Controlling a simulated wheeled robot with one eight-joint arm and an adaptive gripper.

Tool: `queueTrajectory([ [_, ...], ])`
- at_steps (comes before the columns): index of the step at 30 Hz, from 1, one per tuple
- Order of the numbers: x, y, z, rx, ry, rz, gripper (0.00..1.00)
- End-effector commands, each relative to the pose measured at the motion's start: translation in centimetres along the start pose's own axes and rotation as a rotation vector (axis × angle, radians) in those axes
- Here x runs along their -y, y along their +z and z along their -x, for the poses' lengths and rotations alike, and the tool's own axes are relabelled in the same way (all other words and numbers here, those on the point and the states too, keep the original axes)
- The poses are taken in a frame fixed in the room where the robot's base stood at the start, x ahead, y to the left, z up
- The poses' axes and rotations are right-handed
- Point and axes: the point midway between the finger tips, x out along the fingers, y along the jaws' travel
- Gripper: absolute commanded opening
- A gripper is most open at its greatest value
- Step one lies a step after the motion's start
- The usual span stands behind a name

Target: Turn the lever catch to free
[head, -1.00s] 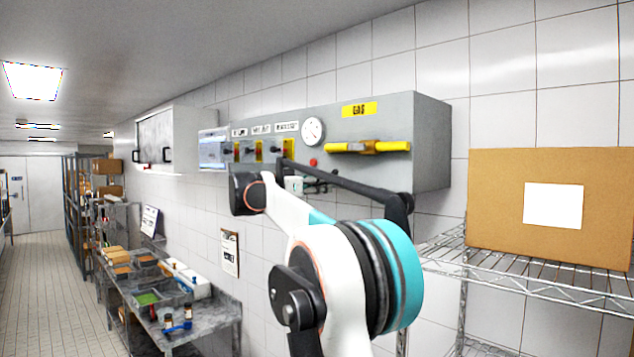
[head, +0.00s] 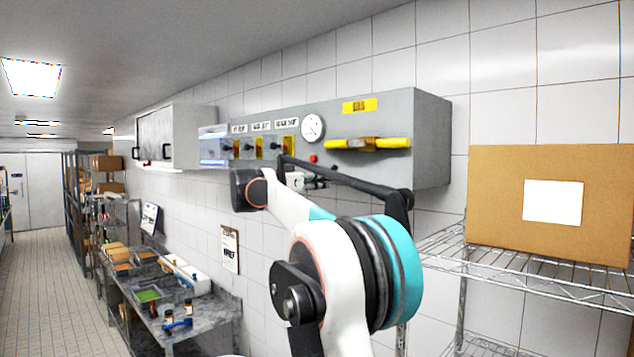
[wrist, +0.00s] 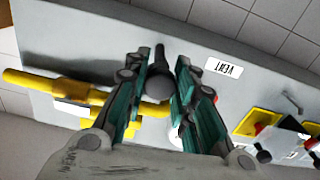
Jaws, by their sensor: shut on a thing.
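The lever catch (wrist: 158,84) is a dark grey rounded knob with a short arm, on the face of the grey wall panel (head: 430,130). In the wrist view my gripper (wrist: 162,78) has its two teal-and-grey fingers on either side of the catch, shut on it. The catch's arm points toward the top of the wrist view. In the head view my gripper (head: 316,183) is small, at the panel's lower edge, and partly behind my arm. The catch cannot be made out there.
A yellow gas handle (head: 368,144) sits right of the gripper on the panel. A gauge (head: 312,128), a red button (head: 313,158) and yellow-backed switches (head: 289,145) are near. A wire shelf with a cardboard box (head: 480,205) stands at the right.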

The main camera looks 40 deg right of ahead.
Motion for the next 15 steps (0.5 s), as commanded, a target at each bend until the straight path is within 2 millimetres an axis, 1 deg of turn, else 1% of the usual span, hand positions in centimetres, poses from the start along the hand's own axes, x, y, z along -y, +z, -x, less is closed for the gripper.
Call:
queueTrajectory([
  [5,0.04,-0.08,0.0,-0.001,0.0,0.108,0.0],
  [15,0.05,-0.12,0.01,-0.002,-0.001,0.419,0.0],
])
